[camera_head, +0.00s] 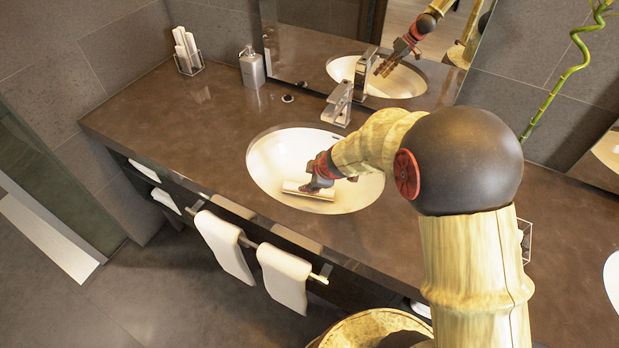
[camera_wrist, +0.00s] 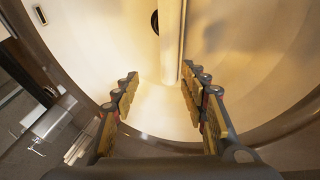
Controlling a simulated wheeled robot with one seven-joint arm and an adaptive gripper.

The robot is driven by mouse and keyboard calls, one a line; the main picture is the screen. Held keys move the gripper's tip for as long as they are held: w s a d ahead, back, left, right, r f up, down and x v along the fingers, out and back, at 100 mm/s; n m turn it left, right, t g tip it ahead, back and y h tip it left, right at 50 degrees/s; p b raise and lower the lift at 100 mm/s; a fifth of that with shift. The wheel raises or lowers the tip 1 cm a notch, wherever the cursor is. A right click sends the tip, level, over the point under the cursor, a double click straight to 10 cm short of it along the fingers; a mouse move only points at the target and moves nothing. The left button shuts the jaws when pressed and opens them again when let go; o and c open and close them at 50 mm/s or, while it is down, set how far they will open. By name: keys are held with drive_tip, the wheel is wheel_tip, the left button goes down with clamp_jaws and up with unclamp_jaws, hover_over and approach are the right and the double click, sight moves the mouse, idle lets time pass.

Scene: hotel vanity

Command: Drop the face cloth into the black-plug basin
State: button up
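The basin (camera_head: 270,160) is a white oval bowl set in the dark counter. A black round plug or drain (camera_wrist: 155,22) shows in its floor in the wrist view. A pale, narrow folded or rolled cloth (camera_head: 300,189) appears to lie inside the basin, toward its front. In the wrist view the cloth (camera_wrist: 172,35) is a pale strip beside the plug, its near end reaching between my fingertips. My gripper (camera_head: 318,186) is inside the bowl. In the wrist view the fingers of my gripper (camera_wrist: 158,77) are apart, with clear space between them. Whether a finger touches the cloth cannot be told.
A faucet (camera_head: 338,103) stands behind the basin, before a mirror. A soap dispenser (camera_head: 251,68) and a holder with rolled cloths (camera_head: 186,48) stand at the back left. Towels (camera_head: 225,245) hang on a front rail. Another basin (camera_head: 612,280) shows at the right edge. The left counter is clear.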

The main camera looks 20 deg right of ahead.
drive_tip(key=shift+o, duration=1.3)
drive_tip(key=shift+r, duration=0.1)
drive_tip(key=v, duration=1.1)
drive_tip(key=shift+s+r, duration=0.3)
